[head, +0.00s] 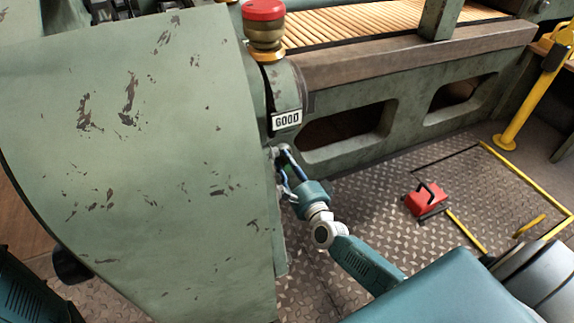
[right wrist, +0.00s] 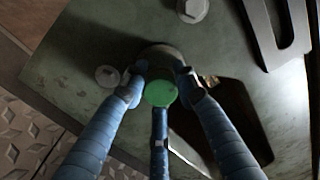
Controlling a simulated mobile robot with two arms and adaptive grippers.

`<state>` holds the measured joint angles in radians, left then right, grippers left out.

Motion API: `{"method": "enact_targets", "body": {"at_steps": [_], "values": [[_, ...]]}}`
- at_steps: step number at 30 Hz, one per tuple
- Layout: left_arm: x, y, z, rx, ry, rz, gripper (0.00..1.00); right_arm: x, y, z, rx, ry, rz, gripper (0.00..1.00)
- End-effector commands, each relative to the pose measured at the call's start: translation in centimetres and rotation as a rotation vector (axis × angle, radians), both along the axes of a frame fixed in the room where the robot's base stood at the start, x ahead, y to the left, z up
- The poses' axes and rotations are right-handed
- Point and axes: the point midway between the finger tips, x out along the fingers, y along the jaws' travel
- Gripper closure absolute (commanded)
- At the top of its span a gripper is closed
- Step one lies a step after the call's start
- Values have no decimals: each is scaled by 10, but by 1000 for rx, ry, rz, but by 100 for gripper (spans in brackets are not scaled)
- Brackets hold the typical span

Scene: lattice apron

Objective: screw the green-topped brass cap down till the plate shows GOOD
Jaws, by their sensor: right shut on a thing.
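The green-topped cap (right wrist: 160,93) shows in the right wrist view between the fingertips of my right gripper (right wrist: 161,84). The blue fingers are closed around it, and its brass side is mostly hidden by them. A dark round rim shows just behind it, against a green metal face. In the head view my right gripper (head: 277,160) reaches the side of the green machine, and the cap is hidden there. The plate (head: 287,120) above the gripper reads GOOD. My left gripper is not in view.
A red-topped brass fitting (head: 264,28) stands on the machine above the plate. The large green housing (head: 140,150) fills the left. A red block with a black handle (head: 427,199) sits on the tread-plate floor, near yellow floor lines. In the wrist view, bolt heads (right wrist: 192,9) surround the cap.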

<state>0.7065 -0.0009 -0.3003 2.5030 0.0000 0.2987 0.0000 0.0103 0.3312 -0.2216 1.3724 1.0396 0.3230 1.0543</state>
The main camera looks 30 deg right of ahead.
Motion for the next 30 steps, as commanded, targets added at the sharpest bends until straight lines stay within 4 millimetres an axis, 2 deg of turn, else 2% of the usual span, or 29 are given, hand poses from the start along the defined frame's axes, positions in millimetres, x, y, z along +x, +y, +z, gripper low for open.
{"method": "enact_targets", "body": {"at_steps": [1, 12, 30], "values": [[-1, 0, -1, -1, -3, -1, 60, -2, 9, -5, 22, 8, 15, 97], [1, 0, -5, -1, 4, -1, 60, -2, 10, -3, 123, 2, 16, 98], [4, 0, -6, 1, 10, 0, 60, -1, 10, -1, 167, -4, 16, 98]]}}
